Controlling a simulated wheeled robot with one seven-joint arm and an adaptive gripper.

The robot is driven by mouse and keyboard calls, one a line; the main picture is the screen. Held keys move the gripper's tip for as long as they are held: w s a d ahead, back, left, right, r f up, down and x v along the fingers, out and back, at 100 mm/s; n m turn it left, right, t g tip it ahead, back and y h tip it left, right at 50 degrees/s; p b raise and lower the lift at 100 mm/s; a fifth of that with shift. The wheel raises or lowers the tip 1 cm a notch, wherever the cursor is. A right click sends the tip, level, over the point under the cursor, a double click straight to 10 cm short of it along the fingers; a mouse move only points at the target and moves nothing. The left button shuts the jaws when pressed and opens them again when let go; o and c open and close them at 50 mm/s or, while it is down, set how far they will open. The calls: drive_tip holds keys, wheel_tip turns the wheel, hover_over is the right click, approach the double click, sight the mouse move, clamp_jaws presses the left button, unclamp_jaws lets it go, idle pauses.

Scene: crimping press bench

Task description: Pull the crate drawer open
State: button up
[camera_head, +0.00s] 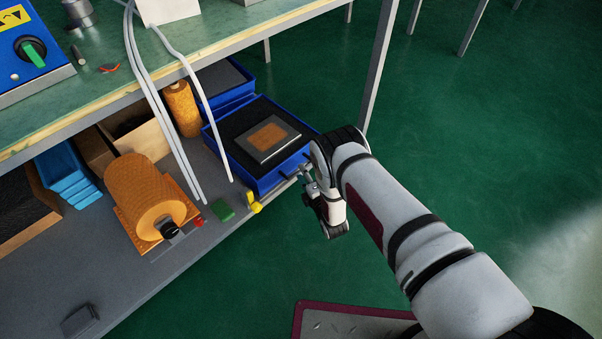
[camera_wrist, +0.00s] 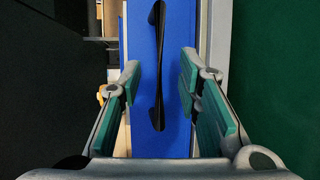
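The blue crate drawer (camera_head: 270,183) sits on the lower shelf under the bench in the head view. It has a dark inner floor with a grey plate (camera_head: 252,147) bearing an orange square. In the wrist view its blue front (camera_wrist: 143,100) stands straight ahead, with a long black bar handle (camera_wrist: 159,65) running up and down the picture. My gripper (camera_head: 301,178) is at the crate's front in the head view. In the wrist view my gripper (camera_wrist: 159,82) is open, its green-padded fingers on either side of the handle with gaps to it. Contact is not visible.
An orange spool (camera_head: 140,190), a green block (camera_head: 222,211) and a yellow piece (camera_head: 253,202) lie left of the crate. A second blue crate (camera_head: 228,80) stands behind it. A bench leg (camera_head: 377,70) rises right of it.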

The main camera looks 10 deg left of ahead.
drive_tip(key=shift+b+x, duration=0.5)
drive_tip(key=shift+x, duration=1)
clamp_jaws()
